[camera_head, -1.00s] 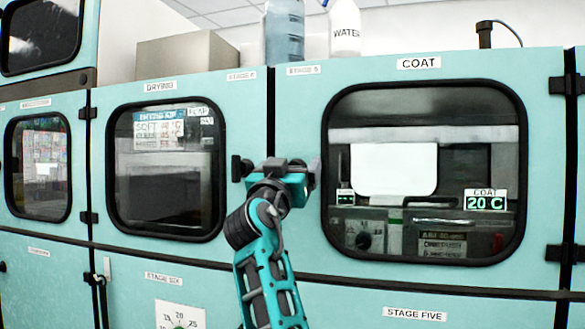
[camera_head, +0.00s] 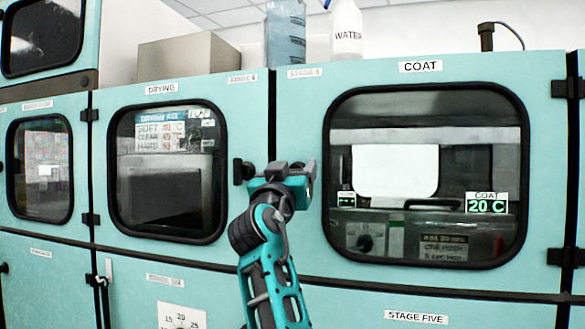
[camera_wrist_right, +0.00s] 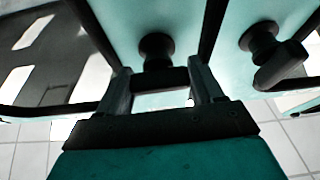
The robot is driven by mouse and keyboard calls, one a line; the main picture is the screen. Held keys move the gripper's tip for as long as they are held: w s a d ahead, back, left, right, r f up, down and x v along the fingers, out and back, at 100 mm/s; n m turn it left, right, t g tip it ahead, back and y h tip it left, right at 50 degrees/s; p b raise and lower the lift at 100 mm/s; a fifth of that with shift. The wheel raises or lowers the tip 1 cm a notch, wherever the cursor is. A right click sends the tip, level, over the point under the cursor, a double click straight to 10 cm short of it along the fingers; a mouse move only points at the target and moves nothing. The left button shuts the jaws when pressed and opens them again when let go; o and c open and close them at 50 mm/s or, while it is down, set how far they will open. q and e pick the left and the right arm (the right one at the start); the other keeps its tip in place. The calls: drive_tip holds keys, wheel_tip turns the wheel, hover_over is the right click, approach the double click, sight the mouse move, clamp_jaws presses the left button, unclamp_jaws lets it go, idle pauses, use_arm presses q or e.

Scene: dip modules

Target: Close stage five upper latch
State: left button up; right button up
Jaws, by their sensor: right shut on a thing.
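My right gripper (camera_head: 288,170) is up against the teal machine front, at the seam between the DRYING door and the COAT door. The right wrist view, which is upside down, shows its fingers (camera_wrist_right: 160,85) on either side of the black lever of a latch (camera_wrist_right: 157,50) on the COAT door, shut on it. In the head view the gripper hides most of this latch, and I cannot tell whether it is fastened. A neighbouring black latch (camera_head: 243,171) sits on the DRYING door. It also shows in the right wrist view (camera_wrist_right: 262,40). My left gripper is not in view.
The COAT window (camera_head: 430,230) is to the right and the DRYING window (camera_head: 165,220) to the left. The STAGE FIVE panel (camera_head: 417,317) is below. A blue container (camera_head: 286,35), a WATER bottle (camera_head: 346,30) and a box (camera_head: 188,60) stand on top. Hinges (camera_head: 572,87) edge the COAT door.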

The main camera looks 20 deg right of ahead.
drive_tip(key=shift+r+n+y+p, duration=0.2)
drive_tip(key=shift+n+y+p, duration=0.4)
drive_tip(key=shift+n+p, duration=0.35)
drive_tip(key=n+y+p, duration=0.2)
drive_tip(key=n+p, duration=0.1)
drive_tip(key=n, duration=0.1)
drive_tip(key=n+t+y+p, duration=0.1)
drive_tip(key=n+p, duration=0.2)
drive_tip(key=shift+n+y, duration=0.35)
drive_tip(key=shift+y, duration=0.05)
drive_tip(key=shift+f+n, duration=0.1)
drive_tip(key=shift+n, duration=0.5)
drive_tip(key=n+y, duration=0.2)
drive_tip(key=n, duration=0.1)
drive_tip(key=shift+f+p, duration=0.15)
drive_tip(key=shift+p, duration=0.2)
drive_tip(key=n+g+y, duration=0.1)
drive_tip(key=n, duration=0.3)
drive_tip(key=n+g, duration=0.1)
drive_tip(key=n, duration=0.1)
drive_tip(key=shift+w+a+f+n+y, duration=0.1)
drive_tip(key=shift+n+y, duration=0.2)
drive_tip(key=shift+n, duration=0.5)
